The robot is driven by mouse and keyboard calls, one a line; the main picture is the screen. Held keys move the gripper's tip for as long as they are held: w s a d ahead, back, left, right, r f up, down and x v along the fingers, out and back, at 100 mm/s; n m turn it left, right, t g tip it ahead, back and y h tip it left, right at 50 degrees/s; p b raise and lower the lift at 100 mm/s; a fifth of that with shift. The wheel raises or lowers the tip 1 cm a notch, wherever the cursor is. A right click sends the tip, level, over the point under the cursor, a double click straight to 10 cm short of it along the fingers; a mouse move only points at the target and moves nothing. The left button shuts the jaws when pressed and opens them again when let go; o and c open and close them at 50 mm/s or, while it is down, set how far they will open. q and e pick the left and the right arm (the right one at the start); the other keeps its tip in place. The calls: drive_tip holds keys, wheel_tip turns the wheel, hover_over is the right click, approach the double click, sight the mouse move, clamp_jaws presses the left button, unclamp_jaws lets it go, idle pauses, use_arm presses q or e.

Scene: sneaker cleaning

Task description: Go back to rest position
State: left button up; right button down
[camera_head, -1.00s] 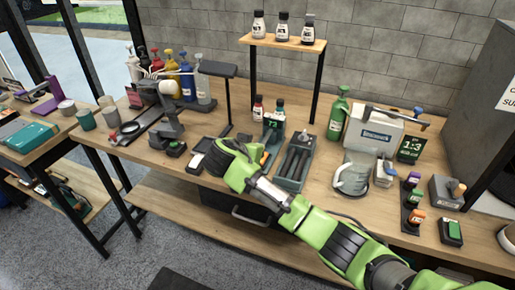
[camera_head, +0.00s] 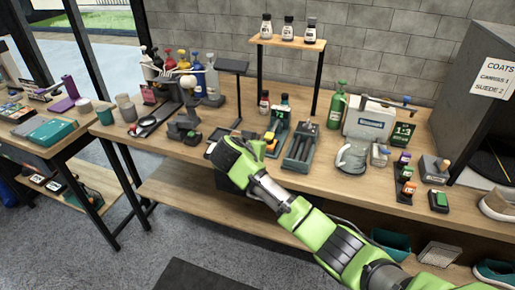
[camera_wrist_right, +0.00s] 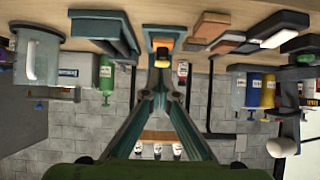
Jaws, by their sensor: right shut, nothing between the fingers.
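My right arm reaches in from the lower right of the head view. Its green wrist and gripper body (camera_head: 232,158) are over the front edge of the workbench (camera_head: 180,162). The fingers are mostly hidden behind the wrist there. In the right wrist view, which looks upside down, the two fingers of my right gripper (camera_wrist_right: 162,62) run together at their tips, shut and empty. A dark device with an orange-yellow part (camera_wrist_right: 162,43) shows just beyond the tips; I cannot tell whether they touch. My left gripper is in neither view.
A grey tray (camera_head: 300,148), a green bottle (camera_head: 337,106), a clear jug (camera_head: 351,158) and a white box (camera_head: 369,122) stand near my right arm. Several spray bottles (camera_head: 185,73) stand at the back left. Grey floor lies open in front.

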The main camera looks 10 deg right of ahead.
drive_tip(key=s+a+f+n+g+y, duration=0.2)
drive_tip(key=s+f+n+g+y, duration=0.15)
drive_tip(key=s+f, duration=1.3)
drive_tip(key=s+d+n+g+y, duration=0.1)
drive_tip(key=s+d+n+y, duration=0.15)
drive_tip(key=s, duration=1.15)
drive_tip(key=s+d+n+g+y, duration=0.1)
drive_tip(key=s+d+n+g, duration=0.15)
drive_tip(key=s, duration=1.25)
wheel_tip(320, 180, down, 27)
drive_tip(key=s, duration=0.2)
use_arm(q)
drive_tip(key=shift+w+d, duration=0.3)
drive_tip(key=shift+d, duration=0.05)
use_arm(e)
drive_tip(key=s+d+f+g, duration=0.1)
drive_tip(key=s+d+f, duration=0.2)
drive_tip(key=s+f, duration=1.2)
drive_tip(key=shift+s+f+n+h, duration=0.25)
drive_tip(key=shift+s+n+h, duration=0.1)
drive_tip(key=shift+s, duration=0.5)
